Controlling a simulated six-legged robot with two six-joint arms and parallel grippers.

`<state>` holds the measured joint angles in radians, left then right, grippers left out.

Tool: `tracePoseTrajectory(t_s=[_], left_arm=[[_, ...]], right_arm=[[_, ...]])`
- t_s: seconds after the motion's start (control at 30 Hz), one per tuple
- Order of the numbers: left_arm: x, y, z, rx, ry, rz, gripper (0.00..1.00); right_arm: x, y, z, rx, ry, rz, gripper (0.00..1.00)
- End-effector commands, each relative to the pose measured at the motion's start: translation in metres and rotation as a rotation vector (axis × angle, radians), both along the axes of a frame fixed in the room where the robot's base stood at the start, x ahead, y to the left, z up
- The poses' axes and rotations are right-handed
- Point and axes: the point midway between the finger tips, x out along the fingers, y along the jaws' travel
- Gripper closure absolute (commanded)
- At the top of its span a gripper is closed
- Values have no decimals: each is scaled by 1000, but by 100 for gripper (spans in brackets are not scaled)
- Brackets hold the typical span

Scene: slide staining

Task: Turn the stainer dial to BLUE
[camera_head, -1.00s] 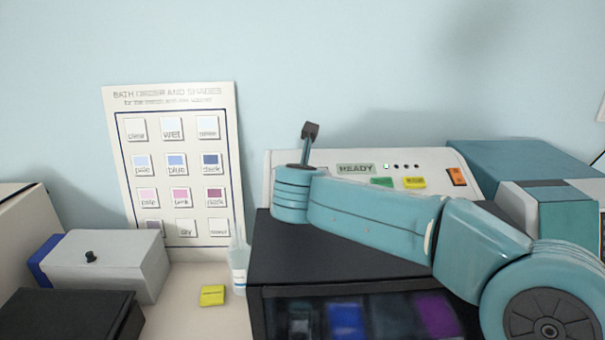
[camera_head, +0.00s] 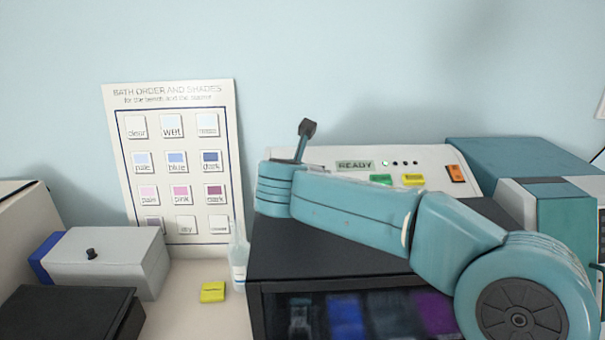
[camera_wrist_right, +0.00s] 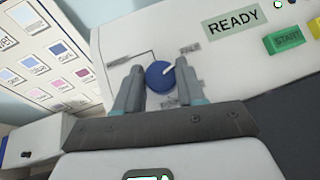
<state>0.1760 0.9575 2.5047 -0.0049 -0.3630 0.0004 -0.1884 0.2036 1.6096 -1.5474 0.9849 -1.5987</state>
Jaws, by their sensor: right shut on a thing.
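Small labels around the dial are too blurred to read. My right gripper (camera_wrist_right: 160,70) has one finger on each side of the dial and is shut on it. In the head view my right arm reaches across the stainer (camera_head: 340,246), and its wrist hides the dial and fingers. My left gripper is not in view.
The panel has a READY display (camera_head: 355,166), a green START button (camera_head: 381,180), a yellow button (camera_head: 413,180) and an orange switch (camera_head: 455,174). Left stand a shade chart (camera_head: 180,100), a grey box (camera_head: 105,265), a bottle (camera_head: 239,265) and a yellow block (camera_head: 213,292).

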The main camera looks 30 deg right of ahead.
Motion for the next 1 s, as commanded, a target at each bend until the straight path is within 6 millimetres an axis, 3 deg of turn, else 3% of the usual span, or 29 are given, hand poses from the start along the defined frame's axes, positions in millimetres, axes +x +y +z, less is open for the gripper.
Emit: tracePoseTrajectory(t_s=[0.6,1.0], left_arm=[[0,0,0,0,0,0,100],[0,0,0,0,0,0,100]], right_arm=[[5,3,-1,178,-106,-523,92],[7,2,0,260,-156,-765,92]])
